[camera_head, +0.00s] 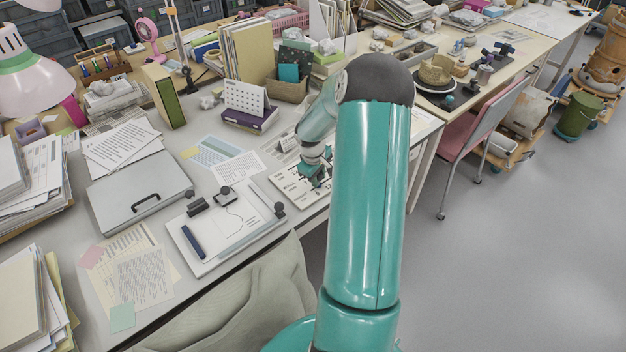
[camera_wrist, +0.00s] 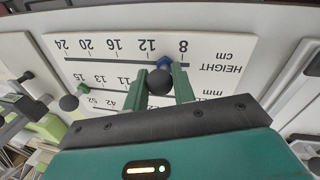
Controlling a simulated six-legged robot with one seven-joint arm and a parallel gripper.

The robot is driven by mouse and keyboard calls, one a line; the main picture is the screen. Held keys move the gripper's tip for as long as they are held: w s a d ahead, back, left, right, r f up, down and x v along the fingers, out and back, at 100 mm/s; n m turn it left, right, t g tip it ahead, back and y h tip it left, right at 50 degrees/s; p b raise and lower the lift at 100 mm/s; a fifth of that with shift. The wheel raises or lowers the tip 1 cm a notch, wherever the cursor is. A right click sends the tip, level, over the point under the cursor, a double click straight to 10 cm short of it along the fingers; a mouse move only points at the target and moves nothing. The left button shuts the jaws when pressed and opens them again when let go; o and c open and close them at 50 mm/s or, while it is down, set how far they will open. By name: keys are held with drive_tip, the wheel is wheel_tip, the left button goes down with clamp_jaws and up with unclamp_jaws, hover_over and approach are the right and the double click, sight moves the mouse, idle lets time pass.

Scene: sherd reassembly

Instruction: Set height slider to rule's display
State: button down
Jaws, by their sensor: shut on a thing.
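The white slider board (camera_wrist: 215,50) fills much of the wrist view, upside down, with a HEIGHT scale in cm from 8 to 24. A blue pointer (camera_wrist: 165,62) stands at this scale between 8 and 12. My gripper (camera_wrist: 160,76) is shut on a dark round knob (camera_wrist: 159,83), just beside the blue pointer. A green pointer (camera_wrist: 83,88) and another dark knob (camera_wrist: 69,102) belong to the other scales, partly hidden by my gripper. In the head view, my gripper (camera_head: 317,170) is over the board (camera_head: 290,187). I cannot make out a rule's display.
A white tray (camera_head: 187,240) with dark instruments lies left of the board. A grey case (camera_head: 115,205), papers and a small calendar (camera_head: 245,97) stand on the same desk. A draped chair (camera_head: 240,305) is at the front edge. The floor to the right is open.

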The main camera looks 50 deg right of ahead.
drive_tip(key=d, duration=0.7)
drive_tip(key=shift+s, duration=0.35)
drive_tip(key=shift+a, duration=0.1)
drive_tip(key=c, duration=1.2)
unclamp_jaws()
drive_tip(key=shift+o, duration=0.2)
drive_tip(key=shift+r, duration=0.15)
wheel_tip(320, 180, up, 13)
drive_tip(key=a, duration=0.2)
drive_tip(key=shift+s+a+r, duration=0.15)
drive_tip(key=shift+a+r, duration=0.05)
drive_tip(key=shift+a, duration=0.1)
